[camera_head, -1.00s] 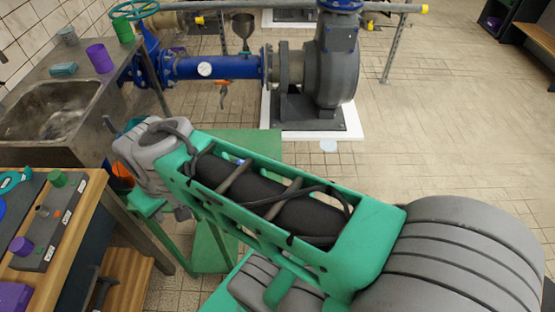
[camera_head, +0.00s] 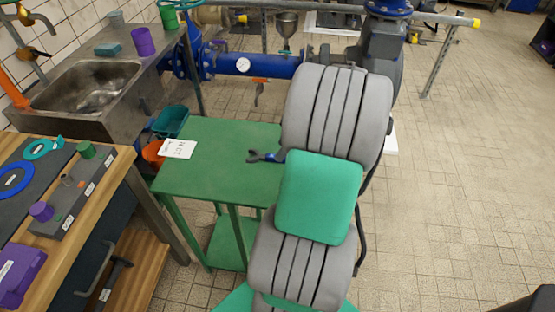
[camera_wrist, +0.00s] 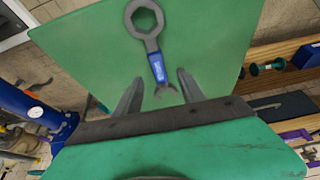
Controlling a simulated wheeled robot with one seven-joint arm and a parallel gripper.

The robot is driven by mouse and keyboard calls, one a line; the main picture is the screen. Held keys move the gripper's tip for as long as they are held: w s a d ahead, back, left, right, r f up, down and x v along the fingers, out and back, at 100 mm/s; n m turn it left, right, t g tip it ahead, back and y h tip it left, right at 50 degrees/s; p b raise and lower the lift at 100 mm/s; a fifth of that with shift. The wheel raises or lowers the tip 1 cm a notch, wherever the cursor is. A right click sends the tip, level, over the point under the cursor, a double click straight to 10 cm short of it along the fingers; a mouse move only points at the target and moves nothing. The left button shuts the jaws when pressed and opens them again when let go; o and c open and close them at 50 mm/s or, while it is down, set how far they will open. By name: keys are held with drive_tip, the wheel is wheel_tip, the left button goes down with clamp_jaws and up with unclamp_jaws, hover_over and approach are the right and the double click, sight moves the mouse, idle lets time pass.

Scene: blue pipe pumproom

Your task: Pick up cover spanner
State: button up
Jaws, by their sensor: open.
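The cover spanner (camera_wrist: 157,66) lies on a green table (camera_wrist: 90,50), with a dark ring head, a blue handle and a small forked end. In the wrist view its ring points away from my gripper (camera_wrist: 160,74), and its forked end shows between my two fingers. My gripper is open and empty, facing the table top; the exact gap to the spanner is hard to tell. In the head view the spanner's forked end and a bit of blue (camera_head: 266,157) show on the table's right part. My arm hides the rest and my gripper there.
Blue pipework (camera_head: 250,66) runs behind. Open floor lies right.

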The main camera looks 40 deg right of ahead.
drive_tip(key=x, duration=0.3)
drive_tip(key=shift+f, duration=0.4)
clamp_jaws()
drive_tip(key=shift+d, duration=0.1)
idle(0.9)
